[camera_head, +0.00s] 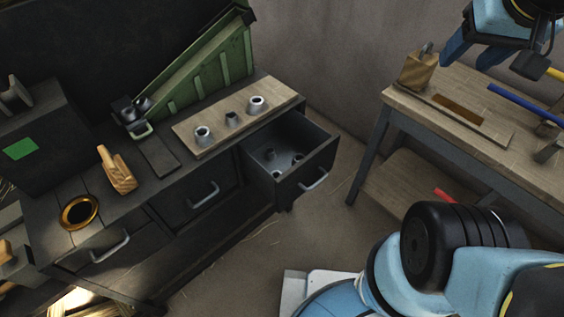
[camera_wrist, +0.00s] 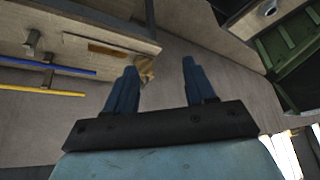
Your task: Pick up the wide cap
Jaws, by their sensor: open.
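Three small metal pieces stand on a wooden board on the dark bench in the head view: a round silver one at the front left (camera_head: 203,135), a smaller dark one in the middle (camera_head: 232,119) and a round silver one at the back right (camera_head: 256,104). Several small metal pieces (camera_head: 271,155) lie in the open drawer (camera_head: 318,160). I cannot tell which of these is the wide cap. My gripper (camera_head: 468,60) is at the top right, far from them, above the right-hand workbench. In the wrist view its blue fingers (camera_wrist: 160,75) are apart and empty.
A green sloped rack (camera_head: 205,80), a wooden hand tool (camera_head: 117,170) and a brass ring (camera_head: 80,212) are on the dark bench. Floor between the benches is clear.

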